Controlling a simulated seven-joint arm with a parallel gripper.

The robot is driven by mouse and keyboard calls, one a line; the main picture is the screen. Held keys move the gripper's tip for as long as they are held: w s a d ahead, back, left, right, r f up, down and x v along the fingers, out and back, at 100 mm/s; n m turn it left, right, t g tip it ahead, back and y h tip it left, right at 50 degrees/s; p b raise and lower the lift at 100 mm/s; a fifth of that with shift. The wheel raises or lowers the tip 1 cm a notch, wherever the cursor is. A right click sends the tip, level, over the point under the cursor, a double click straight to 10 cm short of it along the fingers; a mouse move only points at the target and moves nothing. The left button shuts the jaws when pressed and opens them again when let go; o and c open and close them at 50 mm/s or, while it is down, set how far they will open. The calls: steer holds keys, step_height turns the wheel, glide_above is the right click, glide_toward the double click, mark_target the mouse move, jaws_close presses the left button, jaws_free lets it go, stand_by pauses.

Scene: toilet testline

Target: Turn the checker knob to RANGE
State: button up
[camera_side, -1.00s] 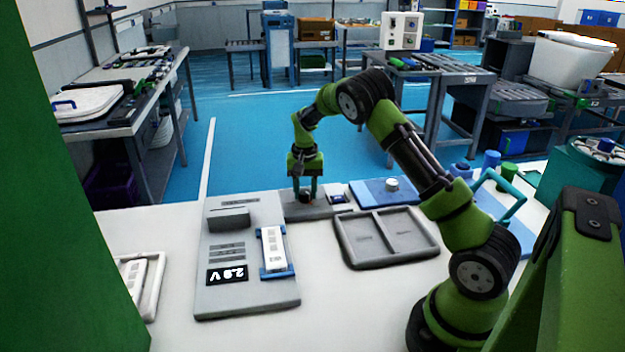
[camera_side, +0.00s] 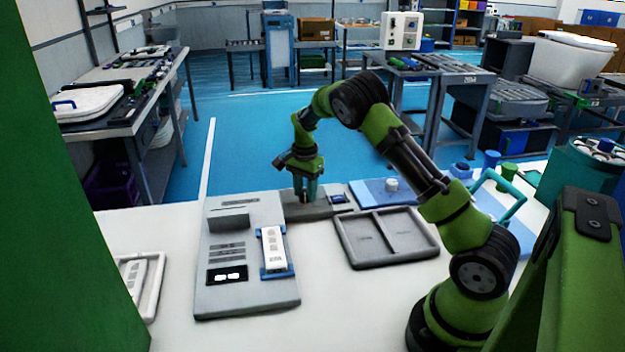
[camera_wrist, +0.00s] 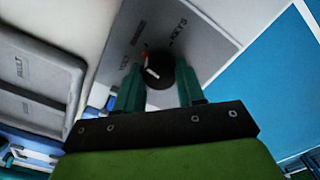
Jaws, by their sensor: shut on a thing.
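The checker knob (camera_wrist: 158,74) is a round black knob with a white pointer mark, on a grey panel (camera_wrist: 195,40). The pointer mark is on the knob's left part in the wrist view. A KEYS label is printed above right of the knob; another label to its upper left is too blurred to read surely. A small orange mark is at the knob's edge. My gripper (camera_side: 306,196) is over the grey panel, with its two teal fingers (camera_wrist: 160,86) shut on the knob, one on each side. The checker display (camera_side: 228,275) shows two white dashes.
The grey checker board (camera_side: 215,300) carries a white remote (camera_side: 273,248) in a blue holder. A grey two-part tray (camera_side: 345,253) is right of it, and a blue plate (camera_side: 372,193) with a pale knob is behind the tray. The white table front is clear.

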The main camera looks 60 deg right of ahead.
mark_target(305, 191)
steer(key=shift+m, duration=1.5)
steer(key=o, duration=1)
steer(key=shift+o, duration=0.2)
step_height(305, 191, up, 17)
